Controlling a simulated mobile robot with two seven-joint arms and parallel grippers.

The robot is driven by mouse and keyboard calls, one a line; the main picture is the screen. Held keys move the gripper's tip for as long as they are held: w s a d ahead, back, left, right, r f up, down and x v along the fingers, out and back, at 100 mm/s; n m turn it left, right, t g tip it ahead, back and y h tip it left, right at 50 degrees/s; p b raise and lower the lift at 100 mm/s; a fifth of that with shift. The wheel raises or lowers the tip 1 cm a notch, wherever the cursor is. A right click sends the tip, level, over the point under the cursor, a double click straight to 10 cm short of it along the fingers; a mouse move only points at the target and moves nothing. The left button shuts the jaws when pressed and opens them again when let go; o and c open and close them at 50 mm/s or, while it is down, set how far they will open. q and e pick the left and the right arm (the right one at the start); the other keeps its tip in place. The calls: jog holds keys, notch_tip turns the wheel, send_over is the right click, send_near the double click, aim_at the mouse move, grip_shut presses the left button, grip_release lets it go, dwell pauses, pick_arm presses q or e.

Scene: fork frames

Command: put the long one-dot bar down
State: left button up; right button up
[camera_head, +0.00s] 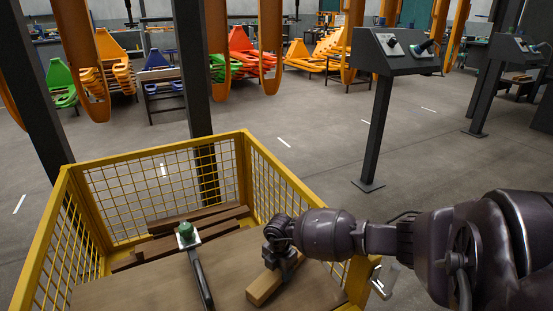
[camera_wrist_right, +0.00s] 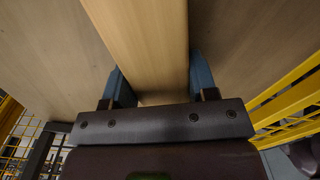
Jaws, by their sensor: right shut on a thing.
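My right gripper (camera_head: 284,263) is shut on a light wooden bar (camera_head: 264,288) over the wooden floor of the yellow mesh crate, near its right side. In the right wrist view the bar (camera_wrist_right: 145,40) runs away from me between the two blue fingers of the gripper (camera_wrist_right: 158,82). The bar lies level, on or just above the wooden surface (camera_wrist_right: 55,50); I cannot tell if it touches. No dot shows on the bar's visible faces. My left gripper is not in view.
The yellow mesh crate (camera_head: 153,152) has raised walls. Darker wooden bars (camera_head: 197,219) lie along its back. A dark post (camera_head: 195,75) stands behind the crate.

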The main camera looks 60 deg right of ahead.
jog(key=shift+w+r, duration=0.1)
dwell(0.3)
jog(key=o, duration=1.1)
jog(key=shift+f, duration=0.2)
jog(key=shift+r, duration=0.1)
jog(key=shift+r, duration=0.35)
notch_tip(320, 180, up, 10)
jog(key=p, duration=0.4)
jog(key=shift+r, duration=0.1)
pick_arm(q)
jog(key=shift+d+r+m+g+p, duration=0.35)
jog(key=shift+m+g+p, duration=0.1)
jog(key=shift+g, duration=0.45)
pick_arm(e)
jog(key=shift+r, duration=0.65)
